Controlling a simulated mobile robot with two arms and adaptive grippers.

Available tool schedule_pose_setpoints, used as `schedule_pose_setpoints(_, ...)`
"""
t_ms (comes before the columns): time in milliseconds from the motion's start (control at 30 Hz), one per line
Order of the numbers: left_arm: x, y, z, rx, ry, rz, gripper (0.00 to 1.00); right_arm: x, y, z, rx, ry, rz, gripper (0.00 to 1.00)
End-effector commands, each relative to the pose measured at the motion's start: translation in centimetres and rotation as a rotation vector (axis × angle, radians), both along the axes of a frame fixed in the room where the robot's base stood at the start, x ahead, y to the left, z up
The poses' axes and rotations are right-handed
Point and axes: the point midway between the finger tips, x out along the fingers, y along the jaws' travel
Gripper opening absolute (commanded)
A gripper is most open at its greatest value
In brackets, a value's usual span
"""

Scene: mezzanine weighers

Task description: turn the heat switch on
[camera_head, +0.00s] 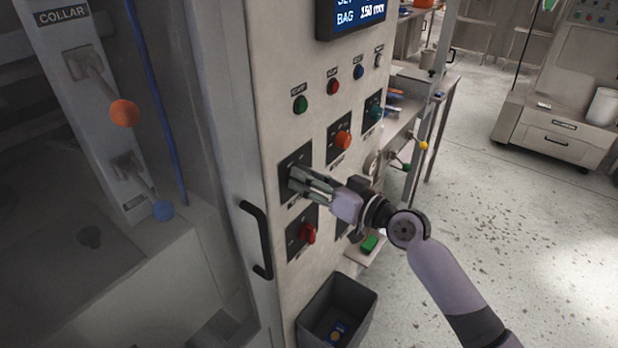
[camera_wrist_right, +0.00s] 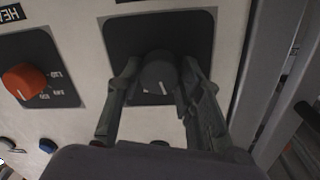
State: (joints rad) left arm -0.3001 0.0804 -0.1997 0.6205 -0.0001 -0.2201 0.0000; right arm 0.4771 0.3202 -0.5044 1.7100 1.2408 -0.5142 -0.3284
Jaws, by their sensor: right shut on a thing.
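My right gripper (camera_head: 297,179) reaches the panel from the right in the head view. In the wrist view its two fingers are closed on either side of a dark rotary knob (camera_wrist_right: 158,74) with a white pointer line. The knob sits on a black square plate (camera_wrist_right: 201,26); its label is cut off or hidden, so I cannot read whether it is the heat switch. In the head view the fingers cover the knob. A partly cut label starting "HE" (camera_wrist_right: 10,13) shows above the neighbouring orange dial (camera_wrist_right: 23,82). My left gripper is not in view.
A red switch (camera_head: 307,233) sits below the gripper, and the orange dial (camera_head: 343,139) is up and right. Several push buttons, one green (camera_head: 300,104), line the panel above. A black door handle (camera_head: 257,240) is left. A grey bin (camera_head: 351,287) stands below.

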Motion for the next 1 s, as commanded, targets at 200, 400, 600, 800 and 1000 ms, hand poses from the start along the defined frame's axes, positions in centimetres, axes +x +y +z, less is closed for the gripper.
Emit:
schedule_pose_setpoints(200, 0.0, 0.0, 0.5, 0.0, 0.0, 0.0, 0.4, 0.0, 0.0, 0.1, 0.121, 0.169, -0.001, 0.06)
schedule_pose_setpoints(400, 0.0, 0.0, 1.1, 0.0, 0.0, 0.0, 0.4, 0.1, 0.0, 0.1, 0.232, 0.32, -0.002, 0.06)
schedule_pose_setpoints(600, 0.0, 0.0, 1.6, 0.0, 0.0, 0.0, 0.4, 0.1, -0.1, 0.1, 0.329, 0.455, -0.001, 0.06)
schedule_pose_setpoints(800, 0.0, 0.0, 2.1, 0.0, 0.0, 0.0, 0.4, 0.1, -0.1, 0.1, 0.405, 0.557, -0.002, 0.06)
schedule_pose_setpoints(1000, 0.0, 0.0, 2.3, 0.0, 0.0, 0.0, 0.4, 0.1, -0.1, 0.1, 0.452, 0.621, -0.002, 0.06)
